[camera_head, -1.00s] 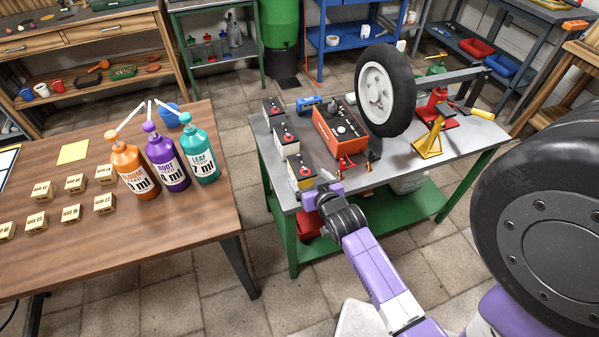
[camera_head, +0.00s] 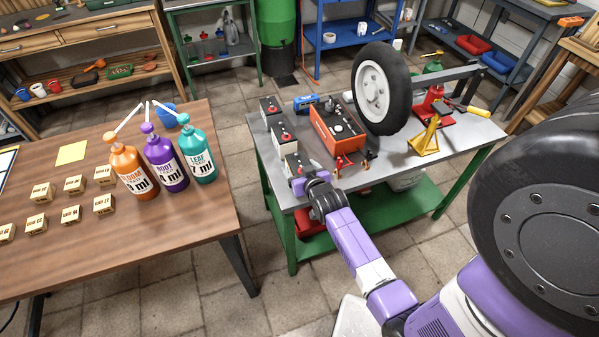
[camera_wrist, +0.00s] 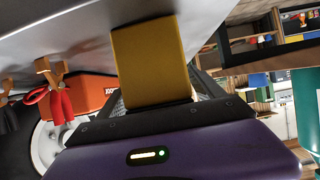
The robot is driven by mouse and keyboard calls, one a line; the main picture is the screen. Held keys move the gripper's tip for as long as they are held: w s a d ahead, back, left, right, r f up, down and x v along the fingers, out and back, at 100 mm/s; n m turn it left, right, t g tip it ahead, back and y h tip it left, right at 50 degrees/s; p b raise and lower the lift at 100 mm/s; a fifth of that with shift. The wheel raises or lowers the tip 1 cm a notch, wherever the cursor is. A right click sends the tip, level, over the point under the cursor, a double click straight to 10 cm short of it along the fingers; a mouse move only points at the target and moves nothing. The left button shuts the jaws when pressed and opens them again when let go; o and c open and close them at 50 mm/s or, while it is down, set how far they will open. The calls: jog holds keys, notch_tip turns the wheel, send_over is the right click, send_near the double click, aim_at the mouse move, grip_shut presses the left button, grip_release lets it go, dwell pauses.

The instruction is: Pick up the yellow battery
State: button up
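The yellow battery (camera_head: 292,163) stands at the left front corner of the metal-topped workbench, nearest in a row of batteries. My gripper (camera_head: 298,182) is right at it and covers much of its front. In the wrist view, the plain yellow side of the battery (camera_wrist: 148,60) fills the middle, close against the dark front of my gripper (camera_wrist: 160,108). Parts of grey fingers show on both sides of the battery. The fingertips are hidden, so I cannot tell whether they press on it or whether the battery is clear of the bench.
Two other batteries (camera_head: 271,106) (camera_head: 283,134) stand behind it. An orange charger box (camera_head: 338,130) with clamps is to the right, with a wheel (camera_head: 383,90) beyond. A yellow stand (camera_head: 426,139) is farther right. A brown table (camera_head: 130,240) with bottles lies left, across a floor gap.

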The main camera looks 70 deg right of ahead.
grip_shut()
jog(key=shift+w+r, duration=0.1)
jog(key=shift+r, duration=0.1)
